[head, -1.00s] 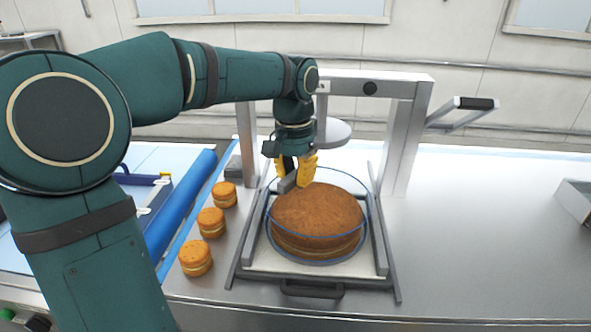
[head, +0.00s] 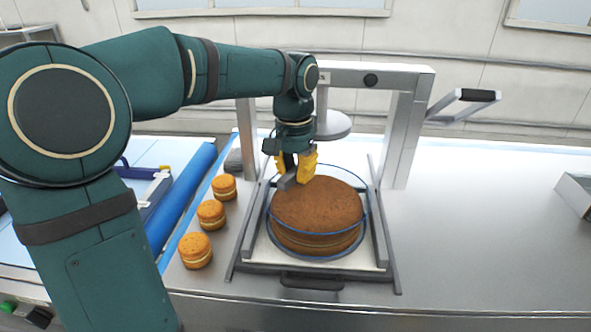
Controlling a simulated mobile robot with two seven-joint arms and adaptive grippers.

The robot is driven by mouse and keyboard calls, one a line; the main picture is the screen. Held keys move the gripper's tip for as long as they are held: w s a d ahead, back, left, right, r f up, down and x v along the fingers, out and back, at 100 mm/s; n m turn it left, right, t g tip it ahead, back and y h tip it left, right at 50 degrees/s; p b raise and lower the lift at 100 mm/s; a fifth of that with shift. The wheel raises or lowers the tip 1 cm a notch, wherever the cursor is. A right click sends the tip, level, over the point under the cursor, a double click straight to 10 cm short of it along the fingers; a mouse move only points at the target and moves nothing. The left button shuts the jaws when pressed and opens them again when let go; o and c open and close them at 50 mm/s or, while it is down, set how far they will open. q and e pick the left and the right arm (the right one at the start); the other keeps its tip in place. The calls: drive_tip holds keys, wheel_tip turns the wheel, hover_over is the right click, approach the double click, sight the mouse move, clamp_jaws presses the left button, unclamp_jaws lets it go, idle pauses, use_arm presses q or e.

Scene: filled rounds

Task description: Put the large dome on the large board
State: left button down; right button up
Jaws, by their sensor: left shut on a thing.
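The large dome (head: 367,205) looks clear, with a blue rim that loops around the upper part of a large filled brown cake (head: 318,205). Its walls are hard to see. The cake sits on the large board, whose thin grey-blue edge (head: 316,259) shows around the base. The rim looks higher than the board, apart from it. My left gripper (head: 297,177), with yellow fingers, points down over the cake's back left and is shut on a small grey grip that appears to belong to the dome. My right gripper is not in view.
A metal press frame (head: 400,140) with a round plate (head: 335,126) and side handle (head: 478,96) stands over the back of the tray (head: 258,260). Several small filled cakes (head: 211,214) line the left, beside a blue roller (head: 180,205). The right bench is clear up to a metal box (head: 573,197).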

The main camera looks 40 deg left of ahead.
use_arm(q)
drive_tip(key=shift+f, duration=0.25)
idle(0.7)
drive_tip(key=shift+c, duration=1.9)
unclamp_jaws()
drive_tip(key=shift+r, duration=0.1)
wheel_tip(320, 180, up, 3)
drive_tip(key=p, duration=0.2)
drive_tip(key=shift+f+p, duration=0.2)
drive_tip(key=shift+p, duration=0.15)
wheel_tip(320, 180, up, 2)
drive_tip(key=shift+r+p, duration=0.1)
drive_tip(key=shift+p, duration=0.95)
drive_tip(key=shift+r+p, duration=1)
drive_tip(key=shift+r, duration=0.05)
drive_tip(key=shift+f, duration=0.1)
